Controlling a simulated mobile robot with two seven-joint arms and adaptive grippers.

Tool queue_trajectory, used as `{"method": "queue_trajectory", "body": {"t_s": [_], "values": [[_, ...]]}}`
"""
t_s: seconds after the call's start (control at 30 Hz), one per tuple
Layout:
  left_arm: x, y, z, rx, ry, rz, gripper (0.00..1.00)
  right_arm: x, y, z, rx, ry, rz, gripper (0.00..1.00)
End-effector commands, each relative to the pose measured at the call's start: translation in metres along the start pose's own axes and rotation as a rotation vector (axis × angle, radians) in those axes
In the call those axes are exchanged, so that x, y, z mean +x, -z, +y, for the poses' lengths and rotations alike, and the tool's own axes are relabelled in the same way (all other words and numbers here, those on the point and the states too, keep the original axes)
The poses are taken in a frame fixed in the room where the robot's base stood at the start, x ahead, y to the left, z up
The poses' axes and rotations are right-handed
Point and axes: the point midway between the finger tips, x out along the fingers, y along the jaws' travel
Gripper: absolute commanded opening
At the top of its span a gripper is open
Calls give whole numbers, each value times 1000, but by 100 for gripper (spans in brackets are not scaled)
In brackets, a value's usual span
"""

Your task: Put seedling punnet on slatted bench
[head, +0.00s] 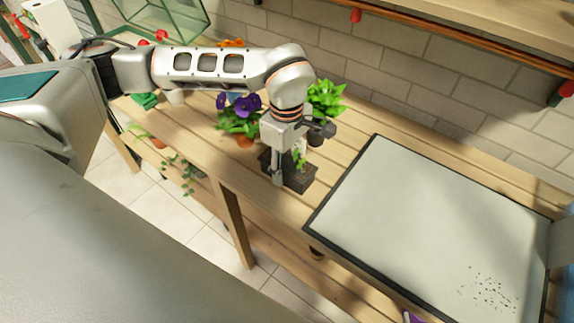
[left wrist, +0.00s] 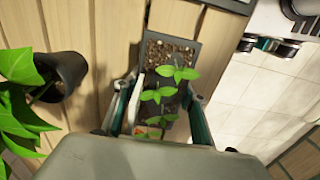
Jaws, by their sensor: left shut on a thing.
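The seedling punnet (head: 299,182) is a dark rectangular tray with soil and small green seedlings, over the front part of the slatted bench (head: 345,150). My left gripper (head: 288,172) comes down over it from above, shut on it. In the left wrist view the punnet (left wrist: 170,50) lies between my left gripper's fingers (left wrist: 160,108), with leaves rising between them. The bench slats (left wrist: 115,40) show to its left and floor tiles to its right. I cannot tell whether its base touches the slats. My right gripper is not in view.
A potted purple-flowered plant (head: 240,115) stands just left of the punnet, and a leafy green plant (head: 325,98) behind it. A large pale dark-rimmed tray (head: 435,215) fills the bench to the right, with scattered gravel (head: 490,290). A brick wall runs behind.

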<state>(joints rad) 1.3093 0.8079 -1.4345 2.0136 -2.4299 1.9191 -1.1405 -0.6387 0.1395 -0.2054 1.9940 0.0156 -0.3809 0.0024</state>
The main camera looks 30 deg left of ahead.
Motion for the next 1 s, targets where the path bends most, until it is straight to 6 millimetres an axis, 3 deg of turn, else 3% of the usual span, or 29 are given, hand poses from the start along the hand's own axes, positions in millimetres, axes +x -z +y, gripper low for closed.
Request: {"method": "queue_trajectory", "body": {"t_s": [0.27, 0.3, 0.37, 0.77, 1.0], "values": [[1, 0, 1, 0, -2, 0, 13, 0, 2, 1, -1, -2, 4, 33], [1, 0, 0, 0, -2, 0, 46, 0, 2, 1, -1, -2, 4, 33], [1, 0, 1, 0, -2, 0, 58, 0, 2, 1, -1, -2, 3, 33], [-3, 0, 1, -1, -3, 0, 58, 0, -1, 1, -1, -1, -3, 33], [-41, 1, 2, -1, -9, 2, 58, -1, 3, 1, 2, 0, 0, 33]]}}
